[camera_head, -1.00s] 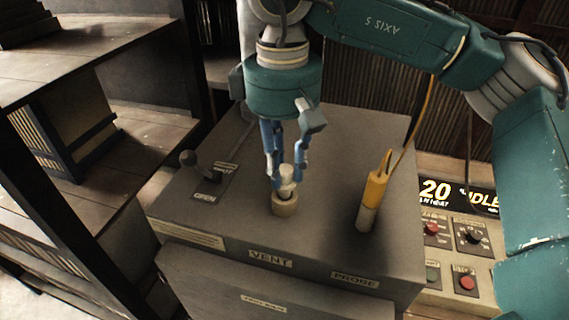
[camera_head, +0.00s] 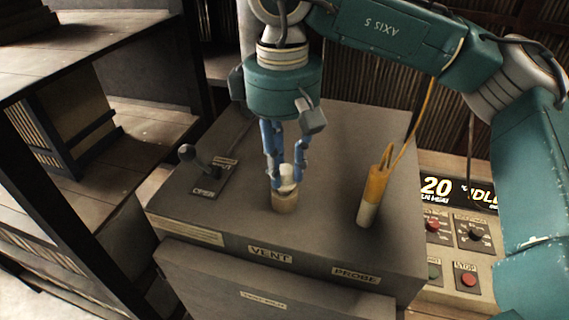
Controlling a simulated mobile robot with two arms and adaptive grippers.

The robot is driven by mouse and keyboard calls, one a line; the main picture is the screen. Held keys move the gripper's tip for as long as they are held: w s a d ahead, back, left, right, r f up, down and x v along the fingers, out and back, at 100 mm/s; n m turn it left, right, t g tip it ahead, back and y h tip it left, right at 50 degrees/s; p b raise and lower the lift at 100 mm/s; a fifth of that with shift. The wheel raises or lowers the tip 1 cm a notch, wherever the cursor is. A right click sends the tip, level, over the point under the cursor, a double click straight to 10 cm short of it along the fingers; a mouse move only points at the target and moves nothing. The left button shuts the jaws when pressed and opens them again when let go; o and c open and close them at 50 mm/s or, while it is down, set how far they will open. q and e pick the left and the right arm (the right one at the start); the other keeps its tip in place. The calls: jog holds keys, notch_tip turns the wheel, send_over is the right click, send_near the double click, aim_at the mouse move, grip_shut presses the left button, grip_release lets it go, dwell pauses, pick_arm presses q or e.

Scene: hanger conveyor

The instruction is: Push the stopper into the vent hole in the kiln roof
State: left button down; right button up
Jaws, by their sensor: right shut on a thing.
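The kiln roof (camera_head: 325,150) is a grey flat top with a VENT label on its front edge. The pale stopper (camera_head: 287,176) stands upright at the vent, a tan collar (camera_head: 284,201) on the roof. My right gripper (camera_head: 286,178) points down from above and is shut on the stopper's upper part. The stopper's lower end is at the collar; I cannot tell how deep it sits. The hole itself is hidden. My left gripper is not in view.
A yellow-topped probe (camera_head: 372,197) with a cable stands right of the vent. A black lever (camera_head: 200,166) is on the left by an OPEN label. A control panel (camera_head: 458,245) with buttons stands at the right. Wooden shelves (camera_head: 120,125) are at the left.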

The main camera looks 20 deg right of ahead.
aim_at(283, 170)
jog(key=shift+f+b, duration=0.65)
jog(key=shift+f, duration=0.15)
dwell(0.6)
jog(key=o, duration=0.8)
jog(key=o, duration=0.6)
notch_tip(283, 170, up, 12)
jog(key=shift+s+a, duration=0.1)
jog(key=shift+a, duration=0.05)
